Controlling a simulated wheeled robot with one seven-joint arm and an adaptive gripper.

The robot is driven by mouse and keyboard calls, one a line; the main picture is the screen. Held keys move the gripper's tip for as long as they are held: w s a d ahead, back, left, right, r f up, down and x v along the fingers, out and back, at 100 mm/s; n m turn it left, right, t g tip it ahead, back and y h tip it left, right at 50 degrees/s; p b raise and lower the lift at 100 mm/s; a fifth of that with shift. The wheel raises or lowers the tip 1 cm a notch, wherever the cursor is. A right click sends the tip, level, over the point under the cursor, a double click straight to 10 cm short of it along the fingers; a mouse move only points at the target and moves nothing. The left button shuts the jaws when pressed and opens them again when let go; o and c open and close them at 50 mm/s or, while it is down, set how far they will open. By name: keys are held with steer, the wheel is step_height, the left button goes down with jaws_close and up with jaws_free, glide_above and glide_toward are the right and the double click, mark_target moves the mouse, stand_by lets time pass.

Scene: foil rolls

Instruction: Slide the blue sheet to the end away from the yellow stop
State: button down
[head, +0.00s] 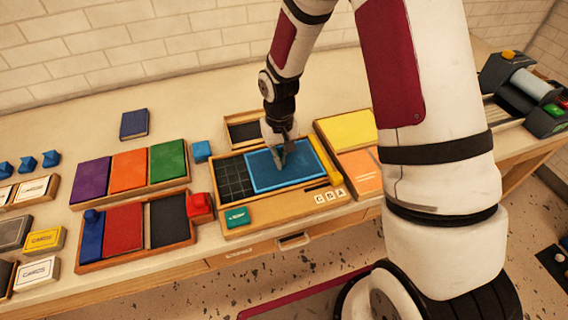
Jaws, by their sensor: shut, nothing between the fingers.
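The blue sheet (263,174) lies flat in a wooden tray (232,233) on the bench. The sheet covers the right part of the tray's bed, and a dark gridded part (234,180) shows bare at its left. The yellow stop (325,160) is a bar along the tray's right side, close to the sheet's right edge; I cannot tell if they touch. My gripper (280,164) points down over the middle of the blue sheet, shut and empty. Its fingertips are at or just above the sheet; contact is not clear. The gripper hides a little of the sheet.
A tray of purple, orange and green pads (129,170) and a tray with red and dark pads (123,229) stand left. A blue cube (201,151) and red block (199,204) are near the tray's left side. A yellow pad (349,131) lies right. A small frame (233,119) stands behind.

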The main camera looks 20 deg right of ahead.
mark_target(250, 173)
steer(key=shift+a, duration=0.2)
steer(key=shift+a+f, duration=0.1)
steer(key=shift+a, duration=1.2)
steer(key=shift+a, duration=0.2)
steer(key=shift+s+a+f, duration=0.1)
steer(key=shift+a+f, duration=0.1)
steer(key=shift+a, duration=1.15)
steer(key=shift+a, duration=0.1)
steer(key=shift+s+a, duration=0.1)
steer(key=shift+a, duration=1.35)
steer(key=shift+r, duration=0.1)
steer(key=shift+w+a+r+b, duration=0.1)
steer(key=shift+a+b, duration=0.05)
steer(key=shift+a, duration=0.55)
steer(key=shift+w+a+r+b, duration=0.1)
steer(key=shift+a+b, duration=0.05)
steer(key=shift+a, duration=0.55)
